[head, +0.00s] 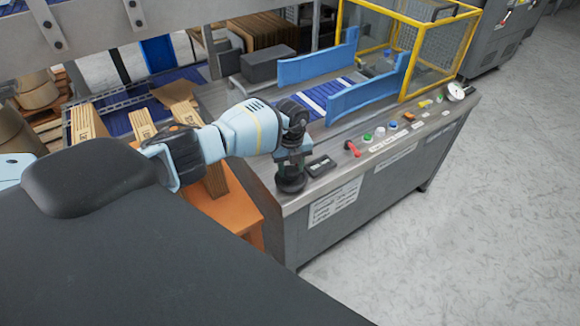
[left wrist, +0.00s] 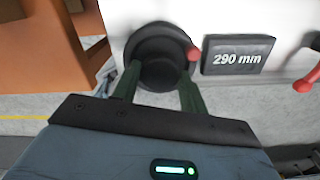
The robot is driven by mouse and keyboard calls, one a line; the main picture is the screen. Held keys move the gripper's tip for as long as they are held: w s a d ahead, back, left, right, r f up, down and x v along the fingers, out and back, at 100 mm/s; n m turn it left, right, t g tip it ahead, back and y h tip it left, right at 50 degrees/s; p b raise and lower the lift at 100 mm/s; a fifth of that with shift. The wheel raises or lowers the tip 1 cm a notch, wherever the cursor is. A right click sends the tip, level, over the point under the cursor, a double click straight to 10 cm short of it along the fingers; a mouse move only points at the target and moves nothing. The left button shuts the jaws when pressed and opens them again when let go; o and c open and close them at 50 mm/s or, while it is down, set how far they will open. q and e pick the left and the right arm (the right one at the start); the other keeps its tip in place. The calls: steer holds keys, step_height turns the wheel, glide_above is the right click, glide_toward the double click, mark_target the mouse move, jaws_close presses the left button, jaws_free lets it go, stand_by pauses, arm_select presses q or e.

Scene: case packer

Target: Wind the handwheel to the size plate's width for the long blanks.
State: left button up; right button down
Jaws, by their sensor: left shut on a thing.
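The black handwheel (head: 291,184) sits at the near left corner of the machine's top. My left gripper (head: 291,163) points down onto it. In the left wrist view the handwheel (left wrist: 158,40) lies between the two green fingers of my left gripper (left wrist: 158,82), which is shut on it. A red knob (left wrist: 193,53) shows at the wheel's right edge. The dark readout (left wrist: 238,56) beside it shows 290 mm; in the head view the readout (head: 321,166) is too small to read. A white printed plate (head: 334,202) is on the machine's front; its text is unreadable. My right gripper is not in view.
Two blue guide rails (head: 368,91) stand on the machine behind the panel. A red lever (head: 352,148), several buttons and a round gauge (head: 456,91) line its front edge. A yellow-framed guard (head: 437,50) stands behind. Brown cardboard pieces (head: 142,124) lie left. Floor at right is clear.

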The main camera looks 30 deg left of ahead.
mark_target(291, 170)
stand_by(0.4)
arm_select(q)
steer(key=o, duration=1)
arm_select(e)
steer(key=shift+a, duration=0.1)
arm_select(q)
step_height(291, 170, up, 7)
steer(key=shift+r+p, duration=0.15)
steer(key=shift+p, duration=0.4)
steer(key=shift+r, duration=0.3)
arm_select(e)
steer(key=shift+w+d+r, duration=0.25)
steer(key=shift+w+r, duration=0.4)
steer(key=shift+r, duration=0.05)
